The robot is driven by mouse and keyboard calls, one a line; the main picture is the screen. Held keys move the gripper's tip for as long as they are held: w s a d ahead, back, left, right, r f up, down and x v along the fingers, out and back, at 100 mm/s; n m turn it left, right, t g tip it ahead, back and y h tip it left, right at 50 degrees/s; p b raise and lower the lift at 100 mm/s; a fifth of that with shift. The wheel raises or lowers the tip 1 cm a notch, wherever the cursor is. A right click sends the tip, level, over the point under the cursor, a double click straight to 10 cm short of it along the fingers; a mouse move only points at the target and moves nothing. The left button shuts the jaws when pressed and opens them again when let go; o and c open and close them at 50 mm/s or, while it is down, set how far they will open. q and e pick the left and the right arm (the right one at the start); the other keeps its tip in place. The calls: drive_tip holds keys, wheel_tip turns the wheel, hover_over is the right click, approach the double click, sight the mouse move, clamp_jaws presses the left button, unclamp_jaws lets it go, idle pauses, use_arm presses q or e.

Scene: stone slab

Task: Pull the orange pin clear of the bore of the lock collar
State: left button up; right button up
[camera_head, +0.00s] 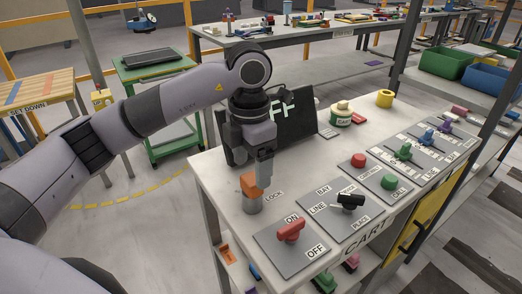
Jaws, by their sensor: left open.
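The orange pin (249,184) stands in the grey lock collar (253,204) at the near left part of the table, beside a LOCK label. The pin's orange top shows above the collar; its lower part is hidden in the collar. My left gripper (262,178) points down right at the pin, its jaws open. One finger overlaps the pin's right side in the picture; whether it touches the pin I cannot tell. My right gripper is not in view.
A plate with a red ON/OFF handle (291,230) lies in front of the collar. A black handle (350,200) and red and green buttons stand to the right. A dark display screen (298,117) stands behind my gripper. The table's left edge (216,209) is close to the collar.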

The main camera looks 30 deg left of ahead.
sight(252, 178)
use_arm(q)
drive_tip(key=shift+f+p, duration=0.35)
drive_tip(key=shift+f, duration=3.15)
drive_tip(key=c, duration=1.2)
drive_tip(key=shift+r, duration=0.1)
